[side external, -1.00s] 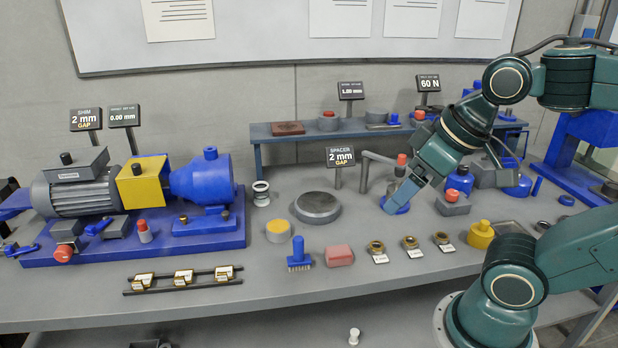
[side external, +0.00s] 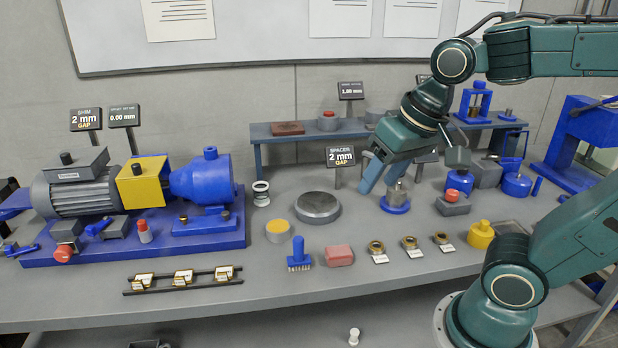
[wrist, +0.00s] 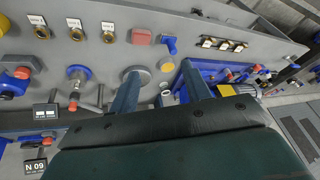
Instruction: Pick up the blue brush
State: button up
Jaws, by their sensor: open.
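The blue brush (side external: 298,254) stands upright on the bench, bristles down, near the front edge and left of a pink block (side external: 340,255). In the wrist view the brush (wrist: 171,46) lies beyond the fingertips. My gripper (side external: 372,180) is above the bench, behind and to the right of the brush and well apart from it. In the wrist view its two fingers (wrist: 161,78) are spread with nothing held between them.
A round grey plate (side external: 317,207) and a yellow-topped cylinder (side external: 278,231) stand behind the brush. Labelled brass rings (side external: 376,247) lie to its right. A rail with small blocks (side external: 183,279) is at front left. The blue pump assembly (side external: 203,183) stands far left.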

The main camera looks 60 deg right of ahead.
jog(key=w+f+m+g, duration=0.2)
jog(key=w+f+m, duration=0.1)
jog(key=w+m, duration=0.5)
jog(key=m+g, duration=0.2)
jog(key=m, duration=0.4)
send_over(299, 238)
notch_tip(299, 238, down, 7)
jog(key=shift+w+a+f, duration=0.1)
jog(key=shift+w+f, duration=0.05)
jog(key=shift+f, duration=4.2)
jog(key=shift+f, duration=0.1)
jog(key=shift+f, duration=2.5)
grip_shut()
